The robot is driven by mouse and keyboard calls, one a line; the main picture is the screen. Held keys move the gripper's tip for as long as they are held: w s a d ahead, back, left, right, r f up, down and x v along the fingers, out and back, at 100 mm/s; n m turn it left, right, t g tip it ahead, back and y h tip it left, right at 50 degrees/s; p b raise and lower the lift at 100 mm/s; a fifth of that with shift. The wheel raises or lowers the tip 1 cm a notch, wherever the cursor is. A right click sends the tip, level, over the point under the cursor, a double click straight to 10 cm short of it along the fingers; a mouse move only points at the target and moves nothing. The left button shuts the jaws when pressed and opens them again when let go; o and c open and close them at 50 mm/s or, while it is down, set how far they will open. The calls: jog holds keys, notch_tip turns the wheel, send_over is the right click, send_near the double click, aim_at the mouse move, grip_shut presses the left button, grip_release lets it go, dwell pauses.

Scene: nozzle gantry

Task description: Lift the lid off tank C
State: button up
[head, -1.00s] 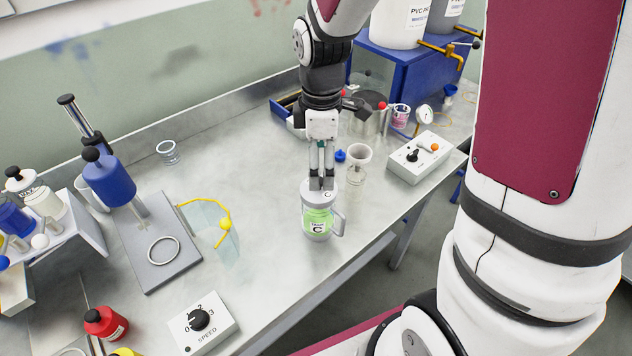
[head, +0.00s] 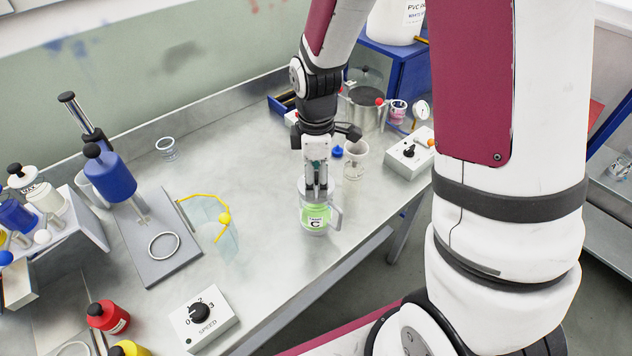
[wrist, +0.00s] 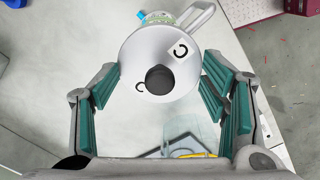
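Tank C (head: 314,219) is a clear, handled jug with a green label reading C, upright on the metal bench near its front edge. Its grey round lid (wrist: 180,52) is on top, marked C, with a dark knob (wrist: 160,78) at its centre. My gripper (head: 316,192) points down over the tank, its fingertips at the lid in the head view. In the wrist view my gripper (wrist: 160,88) is open, its green-padded fingers apart to the left and right of the knob, with gaps visible. The fingers hide part of the lid in the head view.
A clear beaker with a white funnel (head: 355,152) stands just behind right of the tank. A speed dial box (head: 205,318) is at the front.

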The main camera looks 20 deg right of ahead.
jog(key=shift+s, duration=0.1)
jog(key=c, duration=1)
jog(key=shift+c, duration=0.3)
